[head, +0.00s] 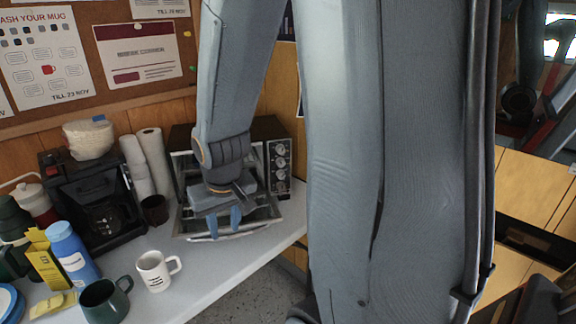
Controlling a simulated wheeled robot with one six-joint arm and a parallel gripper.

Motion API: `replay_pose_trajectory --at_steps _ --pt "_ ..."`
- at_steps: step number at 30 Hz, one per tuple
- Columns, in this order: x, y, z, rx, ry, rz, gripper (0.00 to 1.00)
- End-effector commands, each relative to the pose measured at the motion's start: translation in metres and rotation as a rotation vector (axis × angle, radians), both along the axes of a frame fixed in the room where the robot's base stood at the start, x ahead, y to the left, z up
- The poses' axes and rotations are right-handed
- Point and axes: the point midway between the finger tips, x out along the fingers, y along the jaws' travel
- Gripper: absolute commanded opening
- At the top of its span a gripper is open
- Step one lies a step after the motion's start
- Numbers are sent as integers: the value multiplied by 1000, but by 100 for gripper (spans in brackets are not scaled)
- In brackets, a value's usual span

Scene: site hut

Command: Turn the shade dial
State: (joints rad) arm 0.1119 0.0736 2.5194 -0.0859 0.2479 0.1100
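A toaster oven (266,131) stands on the counter, partly hidden behind my arm. A column of several round dials (281,163) is on the right side of its front; their labels are too small to read, so I cannot tell which is the shade dial. The oven door (262,214) appears lowered in front. My gripper (223,222) points down over the door, left of and lower in the picture than the dials. Its two blue fingertips are apart with nothing visible between them. I cannot tell whether they touch the door.
Left of the oven are paper rolls (153,160), a dark cup (155,210) and a black coffee maker (95,205). A white mug (155,271), green mug (104,302) and blue bottle (72,252) stand nearer. The counter (215,270) is bare at front right.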

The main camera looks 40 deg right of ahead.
Motion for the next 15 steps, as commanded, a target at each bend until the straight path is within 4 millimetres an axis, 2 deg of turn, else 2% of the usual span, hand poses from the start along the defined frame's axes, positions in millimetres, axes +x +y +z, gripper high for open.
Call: replay_pose_trajectory --at_steps 1,2,5,9,12,15 --pt "12 -10 11 -4 -39 -23 30" --pt "22 -19 12 -4 -72 -41 30" --pt "58 -52 7 3 -182 -115 30" --pt "100 -113 -10 30 -342 -237 30" --pt "122 -159 -25 81 -463 -326 30" --pt "135 -205 -40 157 -593 -410 30"
